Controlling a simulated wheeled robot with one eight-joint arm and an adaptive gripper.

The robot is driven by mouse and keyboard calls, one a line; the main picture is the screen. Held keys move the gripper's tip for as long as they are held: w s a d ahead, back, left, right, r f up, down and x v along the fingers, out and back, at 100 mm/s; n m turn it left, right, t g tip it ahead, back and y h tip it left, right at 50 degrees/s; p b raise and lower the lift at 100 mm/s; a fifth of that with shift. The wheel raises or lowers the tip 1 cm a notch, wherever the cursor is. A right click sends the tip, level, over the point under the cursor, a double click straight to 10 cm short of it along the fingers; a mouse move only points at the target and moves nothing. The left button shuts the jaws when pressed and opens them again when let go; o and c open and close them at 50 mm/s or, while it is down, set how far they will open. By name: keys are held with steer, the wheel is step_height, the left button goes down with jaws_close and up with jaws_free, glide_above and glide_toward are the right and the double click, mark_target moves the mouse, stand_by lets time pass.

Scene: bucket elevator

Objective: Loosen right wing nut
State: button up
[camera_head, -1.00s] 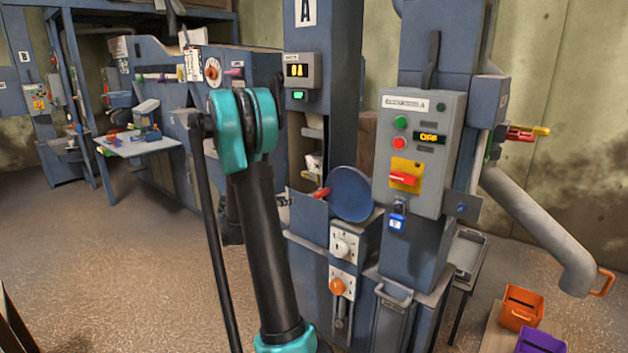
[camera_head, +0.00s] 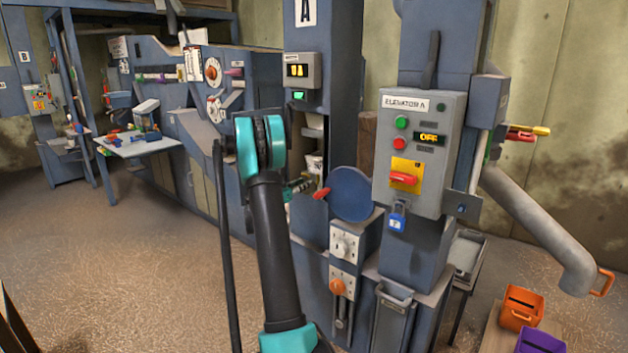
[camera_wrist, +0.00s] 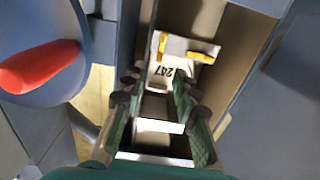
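My gripper (camera_wrist: 160,82) is open and empty in the wrist view, its two green fingers apart. Beyond the fingertips is a pale plate (camera_wrist: 178,72) marked "247", inside a narrow opening. Two yellow pieces sit on this plate, one at the right (camera_wrist: 203,57) and one at the left (camera_wrist: 162,45). They may be the wing nuts, but their shape is too small to be sure. The fingers appear apart from both. In the head view my arm hides part of the opening.
A round blue door (camera_head: 350,194) with a red handle (camera_wrist: 38,66) stands beside the opening, close to my gripper. The grey Elevator A control box (camera_head: 420,150) is to the right. Orange (camera_head: 521,307) and purple (camera_head: 540,342) bins stand at the lower right.

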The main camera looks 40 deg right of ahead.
mark_target(317, 177)
steer(key=x, duration=0.8)
jaws_close()
